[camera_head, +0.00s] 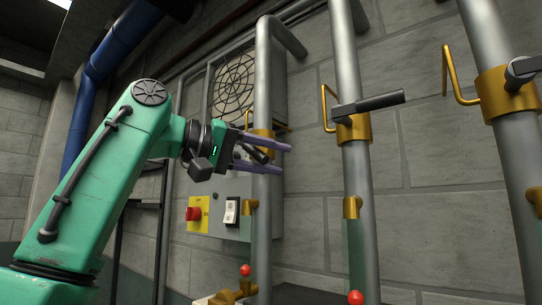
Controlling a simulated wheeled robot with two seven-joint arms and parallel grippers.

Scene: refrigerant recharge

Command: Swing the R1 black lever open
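Three grey vertical pipes carry brass valves with black levers; no R1 label is legible. On the left pipe, a short black lever (256,154) points down and left from its brass valve. My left gripper (286,159) is at this lever, with its two purple fingers apart, one above and one below it. I cannot tell whether the fingers touch it. The middle pipe's black lever (378,103) sticks out to the right from its brass valve (353,128). The right pipe's black lever (525,69) is cut off by the picture's edge. My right gripper is not in view.
Behind the left pipe are a round fan grille (233,84) and a grey control box with a red button (193,214) and a white switch (231,212). Bent brass handles (446,72) stick up near the valves. Red knobs (355,297) sit low. A blue pipe (82,120) runs at left.

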